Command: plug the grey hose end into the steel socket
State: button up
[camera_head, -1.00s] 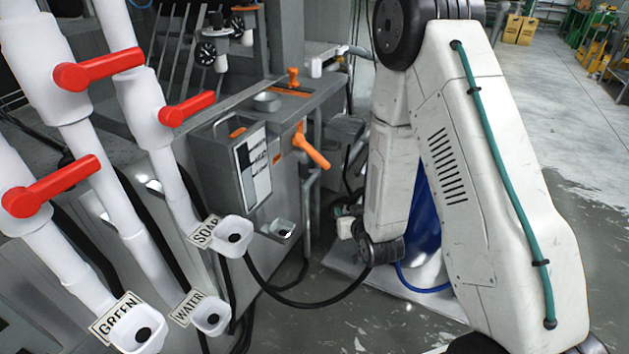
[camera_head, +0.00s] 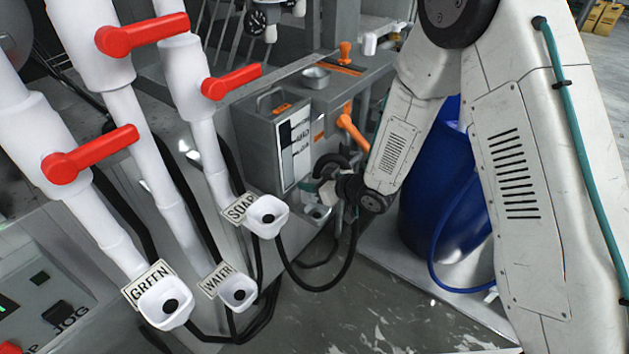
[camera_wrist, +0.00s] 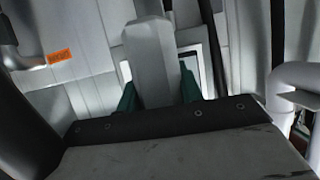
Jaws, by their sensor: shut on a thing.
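My gripper (camera_head: 328,190) is beside the grey machine box, its green fingers closed on a pale grey, faceted hose end. In the wrist view the hose end (camera_wrist: 150,65) stands between the green fingertips (camera_wrist: 160,95). A pale metallic cup-shaped fitting (camera_head: 318,214), seemingly the steel socket, sits low on the machine just below my gripper in the head view and is partly hidden. In the wrist view a light-rimmed opening (camera_wrist: 207,68) lies behind the hose end. I cannot tell whether the hose end touches it.
A black hose (camera_head: 315,288) loops below my gripper. An orange lever (camera_head: 352,132) is above it. A blue barrel (camera_head: 440,180) stands right, behind my arm.

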jog(key=shift+f, duration=3.4)
jog(key=o, duration=1.2)
